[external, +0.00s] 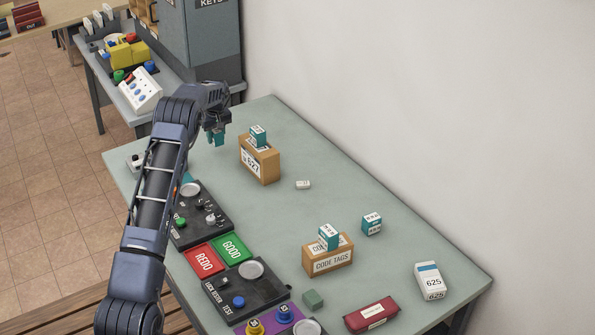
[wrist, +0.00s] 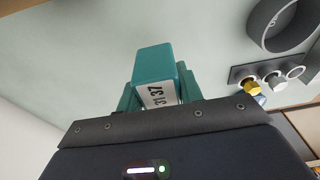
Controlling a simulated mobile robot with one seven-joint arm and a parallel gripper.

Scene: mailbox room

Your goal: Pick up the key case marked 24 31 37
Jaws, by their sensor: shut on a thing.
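My gripper (external: 215,136) is at the far end of the table, raised above its surface, to the left of the cardboard box marked 627. In the wrist view the gripper (wrist: 155,98) is shut on a teal key case (wrist: 155,60). The case has a white label on which 31 and 37 can be read; the rest of the label is hidden behind the wrist housing. Other teal cases stand on the 627 box (external: 258,135), on the code tags box (external: 328,237) and on the bare table (external: 372,223).
The 627 box (external: 259,165) and the code tags box (external: 329,260) stand on the grey-green table (external: 330,165). Red REDO (external: 204,260) and green GOOD (external: 230,248) pads and black panels line the near side. A grey KEYS cabinet (external: 212,45) stands beyond the table.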

